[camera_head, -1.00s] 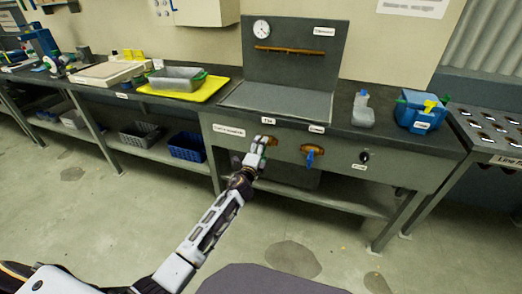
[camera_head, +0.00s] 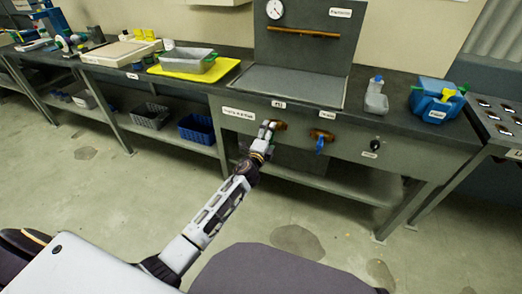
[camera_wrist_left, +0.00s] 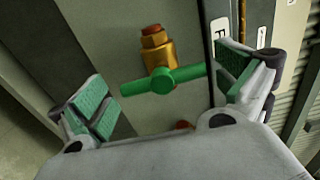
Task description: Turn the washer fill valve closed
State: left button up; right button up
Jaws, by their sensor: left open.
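A brass valve (camera_head: 280,125) sits on the front panel of the grey bench, partly hidden by my left gripper in the head view. In the left wrist view it is a brass body (camera_wrist_left: 158,50) with a green bar handle (camera_wrist_left: 163,81) lying nearly crosswise. My left gripper (camera_head: 267,130) is open at this valve. In the left wrist view its green-padded fingers (camera_wrist_left: 168,92) stand on either side of the handle. The right finger overlaps the handle's right end; I cannot tell whether they touch. My right gripper is out of view.
A second valve with a blue handle (camera_head: 320,143) and a black knob (camera_head: 375,144) are on the same panel to the right. A shelf (camera_head: 340,182) runs below. A yellow tray (camera_head: 227,71), a bottle (camera_head: 376,97) and a blue bin (camera_head: 436,103) stand on top.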

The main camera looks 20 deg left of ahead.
pick_arm(q)
jog(key=s, duration=1)
jog(key=shift+s+a, duration=0.2)
jog(key=shift+s, duration=0.15)
dwell(0.7)
